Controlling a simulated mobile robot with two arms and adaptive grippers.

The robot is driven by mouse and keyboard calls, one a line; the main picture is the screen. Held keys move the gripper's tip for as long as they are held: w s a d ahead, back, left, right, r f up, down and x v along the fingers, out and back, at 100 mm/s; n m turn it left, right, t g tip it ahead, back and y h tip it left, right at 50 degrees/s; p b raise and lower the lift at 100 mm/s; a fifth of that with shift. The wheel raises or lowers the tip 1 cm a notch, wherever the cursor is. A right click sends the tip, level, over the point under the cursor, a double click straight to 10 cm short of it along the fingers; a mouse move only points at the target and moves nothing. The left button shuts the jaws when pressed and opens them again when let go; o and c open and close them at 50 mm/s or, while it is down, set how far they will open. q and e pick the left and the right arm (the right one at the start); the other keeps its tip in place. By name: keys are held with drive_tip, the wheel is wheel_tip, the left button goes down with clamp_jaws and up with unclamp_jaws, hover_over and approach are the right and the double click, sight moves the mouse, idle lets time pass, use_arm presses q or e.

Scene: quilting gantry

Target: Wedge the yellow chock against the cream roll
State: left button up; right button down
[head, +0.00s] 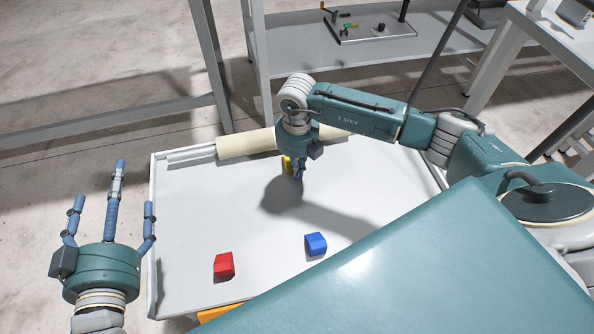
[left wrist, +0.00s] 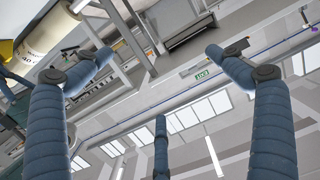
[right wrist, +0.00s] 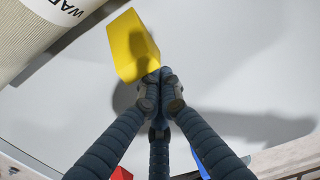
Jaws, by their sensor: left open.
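The cream roll (head: 245,144) lies along the back of the white tray table, partly hidden behind my right arm. The yellow chock (head: 286,163) sits on the table just in front of it, partly hidden by my right gripper (head: 298,178). In the right wrist view, the chock (right wrist: 132,45) shows a narrow gap to the roll (right wrist: 35,38). My right gripper's fingertips (right wrist: 160,82) are closed together at the chock's near corner, with nothing seen between them; I cannot tell whether they touch it. My left gripper (head: 112,200) is open and empty, left of the table.
A red block (head: 224,265) and a blue block (head: 316,244) stand on the front part of the white table (head: 190,210). A raised rim edges the table. Grey rails (head: 190,156) extend from the roll's left end. The table's left middle is clear.

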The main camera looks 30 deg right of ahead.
idle(0.3)
drive_tip(key=w, duration=0.1)
drive_tip(key=w+b, duration=0.1)
drive_tip(key=w, duration=0.1)
drive_tip(key=shift+w+d, duration=0.25)
drive_tip(key=shift+d, duration=0.15)
drive_tip(key=shift+r, duration=0.1)
use_arm(q)
wheel_tip(320, 180, up, 6)
drive_tip(key=t+h, duration=0.1)
drive_tip(key=t, duration=0.2)
drive_tip(key=shift+d+r, duration=0.25)
drive_tip(key=shift+d, duration=0.2)
